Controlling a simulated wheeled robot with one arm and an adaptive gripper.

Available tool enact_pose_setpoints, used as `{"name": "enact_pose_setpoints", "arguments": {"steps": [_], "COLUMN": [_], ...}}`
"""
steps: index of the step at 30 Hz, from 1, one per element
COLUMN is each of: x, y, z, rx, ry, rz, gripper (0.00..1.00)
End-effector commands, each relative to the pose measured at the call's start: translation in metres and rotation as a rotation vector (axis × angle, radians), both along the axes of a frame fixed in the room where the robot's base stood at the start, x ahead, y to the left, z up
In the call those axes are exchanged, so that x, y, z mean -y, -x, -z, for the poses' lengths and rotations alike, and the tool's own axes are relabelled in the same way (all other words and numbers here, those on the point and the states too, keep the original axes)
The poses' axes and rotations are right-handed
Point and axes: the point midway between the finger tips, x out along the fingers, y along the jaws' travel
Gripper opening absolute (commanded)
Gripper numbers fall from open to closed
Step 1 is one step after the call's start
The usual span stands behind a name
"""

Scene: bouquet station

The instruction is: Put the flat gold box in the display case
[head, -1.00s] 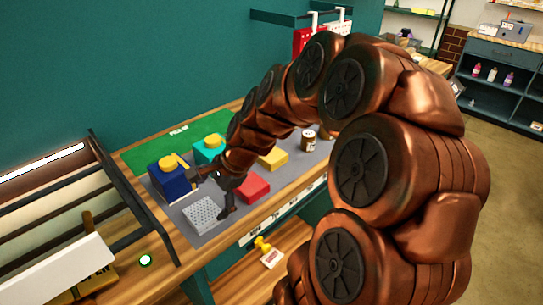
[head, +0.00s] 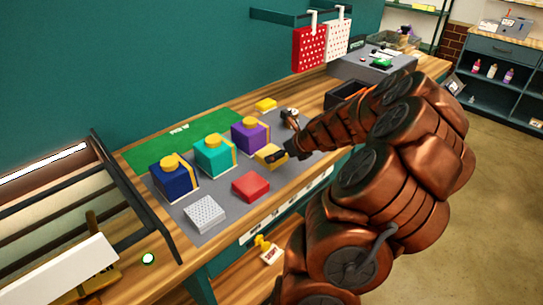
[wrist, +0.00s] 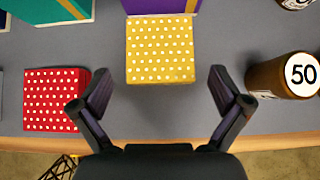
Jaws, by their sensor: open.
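The flat gold box (wrist: 160,45) has white dots and sits on the grey mat, in front of a purple box. In the head view the gold box (head: 265,156) is partly covered by my gripper (head: 283,139). In the wrist view my gripper (wrist: 158,80) is open and empty. Its fingers are wider apart than the box, with the box centred just beyond the fingertips. A black-framed rack (head: 115,165) with a lit strip stands at the left edge; I cannot tell whether it is the display case.
A dotted red box (wrist: 55,98) lies left of my gripper; a brown bottle marked 50 (wrist: 283,75) lies right. Purple (head: 250,137), teal (head: 213,158) and blue (head: 172,178) boxes with yellow tops stand behind. A dotted white box (head: 204,214) lies at the mat's front left.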

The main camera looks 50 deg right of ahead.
Motion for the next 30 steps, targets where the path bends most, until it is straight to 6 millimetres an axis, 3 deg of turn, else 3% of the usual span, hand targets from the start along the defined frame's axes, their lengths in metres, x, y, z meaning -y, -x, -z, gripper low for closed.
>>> {"name": "enact_pose_setpoints", "arguments": {"steps": [13,26,30], "x": [0.000,0.001,0.001], "y": [-0.036,-0.042,-0.042], "z": [0.024,0.033,0.032], "rx": [-0.001,-0.001,-0.001], "ry": [-0.003,0.000,0.000], "rz": [-0.004,-0.003,-0.003], "gripper": [1.00,1.00,0.85]}}
